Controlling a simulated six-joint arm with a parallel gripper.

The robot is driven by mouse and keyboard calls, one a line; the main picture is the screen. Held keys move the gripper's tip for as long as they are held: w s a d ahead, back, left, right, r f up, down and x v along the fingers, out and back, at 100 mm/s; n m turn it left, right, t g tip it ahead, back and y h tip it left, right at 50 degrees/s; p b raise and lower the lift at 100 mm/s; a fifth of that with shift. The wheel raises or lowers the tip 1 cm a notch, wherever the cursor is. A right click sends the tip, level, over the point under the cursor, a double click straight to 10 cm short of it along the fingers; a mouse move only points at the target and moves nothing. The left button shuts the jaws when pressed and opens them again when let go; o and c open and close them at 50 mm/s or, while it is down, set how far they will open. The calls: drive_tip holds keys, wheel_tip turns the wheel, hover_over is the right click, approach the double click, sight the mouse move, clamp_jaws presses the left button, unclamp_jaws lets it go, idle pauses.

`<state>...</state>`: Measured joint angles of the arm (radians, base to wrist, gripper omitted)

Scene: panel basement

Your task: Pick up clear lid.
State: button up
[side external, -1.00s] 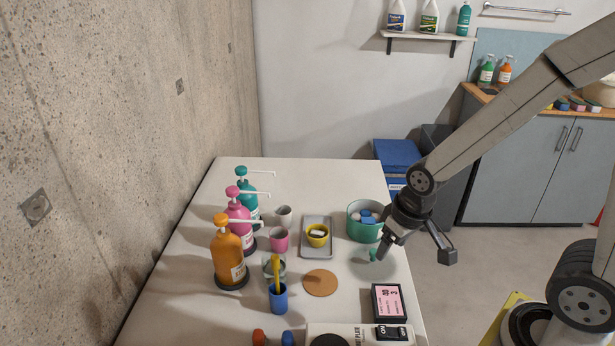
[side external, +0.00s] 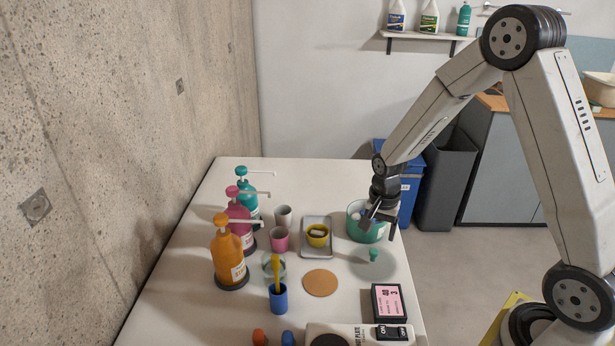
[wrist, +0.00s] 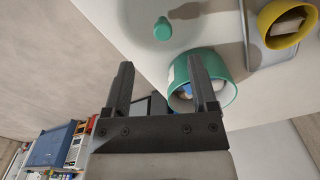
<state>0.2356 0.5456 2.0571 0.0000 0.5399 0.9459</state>
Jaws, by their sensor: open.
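The clear lid (side external: 385,266) lies on the white table in front of the green tub, a faint see-through disc with a teal knob (side external: 374,256) standing up at its middle. In the wrist view the teal knob (wrist: 162,29) shows ahead of the fingertips; the clear disc around it is hard to make out. My gripper (side external: 381,227) is open and empty. It is beside and over the front right of the green tub (side external: 360,233), behind the lid and apart from it. In the wrist view the two fingers (wrist: 160,64) are spread, with the tub beyond the right one.
A grey tray (side external: 317,252) with a yellow bowl (side external: 317,236) stands left of the tub. A cork disc (side external: 320,283), a pink-screened box (side external: 389,303) and a hot plate (side external: 350,334) lie nearer. Cups and pump bottles (side external: 228,258) fill the left side.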

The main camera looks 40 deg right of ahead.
sight(374, 251)
drive_tip(key=shift+f, duration=0.15)
drive_tip(key=shift+f, duration=1.15)
drive_tip(key=shift+f, duration=0.15)
drive_tip(key=shift+w+a+f, duration=0.15)
drive_tip(key=shift+f, duration=2.3)
clamp_jaws()
